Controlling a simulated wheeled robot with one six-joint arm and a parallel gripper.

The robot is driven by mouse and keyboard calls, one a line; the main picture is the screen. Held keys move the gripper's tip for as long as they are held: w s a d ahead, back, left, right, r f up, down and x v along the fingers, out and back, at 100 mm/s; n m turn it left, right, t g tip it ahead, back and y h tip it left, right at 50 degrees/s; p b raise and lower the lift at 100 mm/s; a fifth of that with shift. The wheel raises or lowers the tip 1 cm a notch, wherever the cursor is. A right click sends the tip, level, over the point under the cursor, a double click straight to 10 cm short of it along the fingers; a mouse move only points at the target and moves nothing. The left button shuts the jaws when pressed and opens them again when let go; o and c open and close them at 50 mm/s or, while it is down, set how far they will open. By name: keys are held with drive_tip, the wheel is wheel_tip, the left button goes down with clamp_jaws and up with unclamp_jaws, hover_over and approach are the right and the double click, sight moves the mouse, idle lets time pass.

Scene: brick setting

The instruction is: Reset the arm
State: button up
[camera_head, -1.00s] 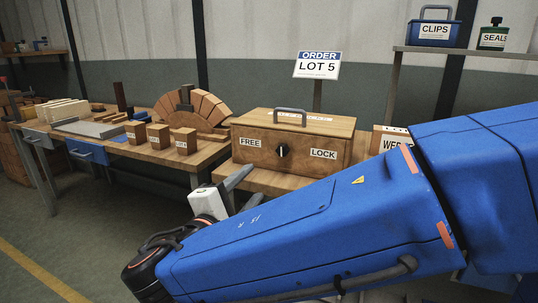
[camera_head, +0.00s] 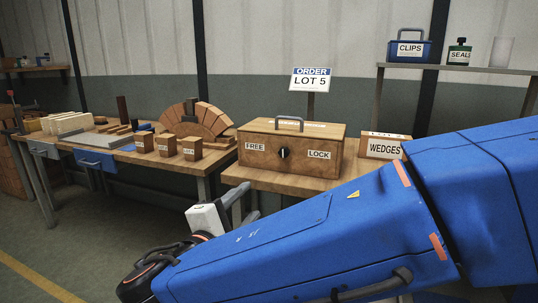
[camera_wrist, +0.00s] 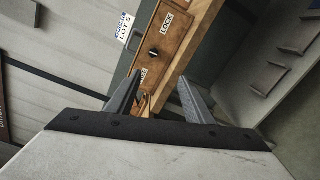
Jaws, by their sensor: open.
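My blue arm reaches across the lower right of the head view. My gripper (camera_head: 243,206) is at its far end, in front of the right table, with its fingers apart. In the wrist view my gripper (camera_wrist: 158,98) is open, and nothing shows between its fingers. Beyond the fingertips is a wooden box (camera_wrist: 170,42) with a dark knob and a LOCK label, seen tilted. In the head view the wooden box (camera_head: 328,158) stands on the table, its lid down. Its knob (camera_head: 284,153) sits between the FREE and LOCK labels, its pointer about upright.
A WEDGES box (camera_head: 385,147) stands right of the wooden box. The left bench (camera_head: 207,165) holds a brick arch (camera_head: 212,118) and several labelled blocks. A shelf (camera_head: 460,69) at upper right holds a CLIPS case (camera_head: 409,48) and a SEALS bottle (camera_head: 459,53). Open floor lies at lower left.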

drive_tip(key=d+f+m+g+h, duration=0.1)
drive_tip(key=d+f+m+g, duration=0.25)
drive_tip(key=d, duration=0.85)
drive_tip(key=d+f+m+g+h, duration=0.15)
drive_tip(key=d+f+g, duration=0.35)
drive_tip(key=d, duration=0.7)
drive_tip(key=s+d+f+m+g+y, duration=0.1)
drive_tip(key=s+d+f+m+y, duration=0.3)
drive_tip(key=s+d+m, duration=0.1)
drive_tip(key=s+d+f+m+g+y, duration=0.2)
drive_tip(key=s+d+f+m+y, duration=0.2)
drive_tip(key=s+m, duration=0.3)
drive_tip(key=shift+s+d+f+y, duration=0.15)
drive_tip(key=shift+s+d+y, duration=0.4)
drive_tip(key=shift+s, duration=0.6)
